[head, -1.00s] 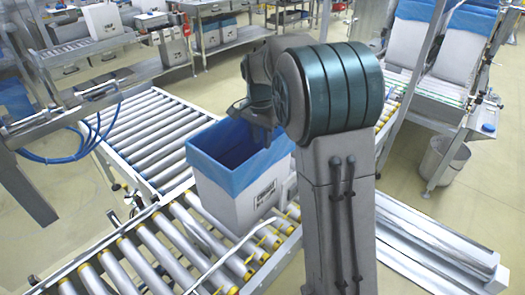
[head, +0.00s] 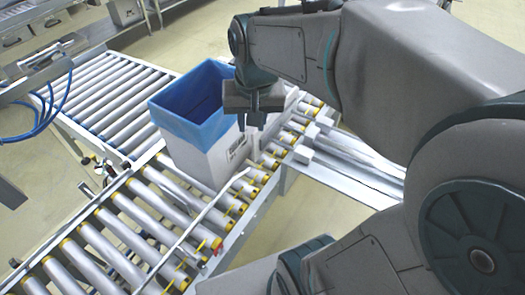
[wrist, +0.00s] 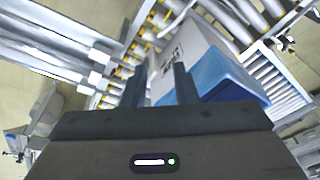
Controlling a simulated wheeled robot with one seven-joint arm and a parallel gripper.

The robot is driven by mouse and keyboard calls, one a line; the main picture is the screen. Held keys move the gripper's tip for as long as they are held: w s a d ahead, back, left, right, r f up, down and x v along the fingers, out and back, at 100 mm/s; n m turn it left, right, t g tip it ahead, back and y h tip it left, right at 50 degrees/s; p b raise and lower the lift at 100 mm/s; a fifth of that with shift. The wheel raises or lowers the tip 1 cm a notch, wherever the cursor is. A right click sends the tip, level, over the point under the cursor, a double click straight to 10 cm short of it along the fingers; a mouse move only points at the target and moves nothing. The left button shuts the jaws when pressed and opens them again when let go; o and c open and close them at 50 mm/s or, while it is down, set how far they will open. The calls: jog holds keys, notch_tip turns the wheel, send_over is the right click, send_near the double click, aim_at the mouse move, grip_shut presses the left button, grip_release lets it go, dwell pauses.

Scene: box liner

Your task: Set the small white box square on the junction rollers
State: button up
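A white box (head: 192,160) with a blue liner folded over its rim (head: 182,122) stands upright on the junction rollers (head: 145,212), a dark label on its right face. It also shows in the wrist view (wrist: 194,45), with its liner (wrist: 222,76). A further pale surface (head: 256,138) lies just right of it, partly behind my fingers; I cannot tell if it is a separate smaller box. My gripper (head: 253,125) points down by the box's right side. Its fingers are apart, and the wrist view (wrist: 160,70) shows a pale surface beyond them; contact is unclear.
A wide roller conveyor (head: 95,95) joins from the upper left. Yellow-ended rollers (head: 262,178) continue beside the box, with a metal rail along them. Grey metal beams (head: 350,165) lie to the right. Blue hoses (head: 45,120) hang at the left.

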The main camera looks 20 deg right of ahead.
jog(key=s+f+n, duration=0.3)
jog(key=s, duration=0.4)
jog(key=shift+s+f+t, duration=0.35)
jog(key=shift+s+t, duration=0.05)
jog(key=shift+a, duration=0.1)
